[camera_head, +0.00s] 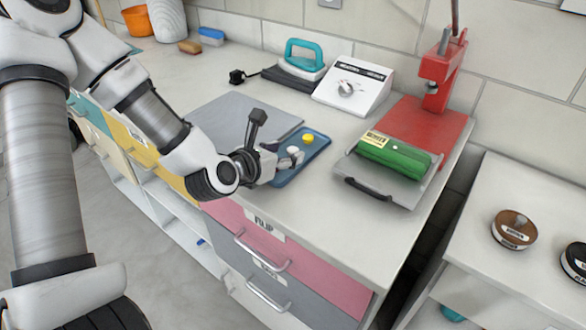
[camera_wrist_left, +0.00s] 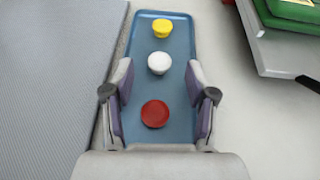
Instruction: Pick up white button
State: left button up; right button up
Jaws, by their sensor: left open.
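The white button (camera_wrist_left: 159,63) sits on a blue tray (camera_wrist_left: 185,42), between a yellow button (camera_wrist_left: 162,28) and a red button (camera_wrist_left: 155,113). My left gripper (camera_wrist_left: 160,84) is open and empty, its fingertips to either side and just short of the white button in the left wrist view. The red button shows between its fingers. In the head view my left gripper (camera_head: 284,161) is over the near part of the tray (camera_head: 313,155). The white button (camera_head: 293,150) shows close by its fingertips and the yellow button (camera_head: 307,138) beyond; the red one is hidden. My right gripper is not in view.
A grey mat (camera_head: 222,112) lies left of the tray. A green roll (camera_head: 394,153) on a grey plate stands to the right, before a red press (camera_head: 436,75). A white dial box (camera_head: 352,87) and teal-handled iron (camera_head: 303,62) stand behind.

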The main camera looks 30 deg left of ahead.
pick_arm(q)
jog(key=shift+x, duration=1.05)
jog(key=c, duration=0.9)
jog(key=shift+o, duration=0.2)
jog(key=shift+r, duration=0.1)
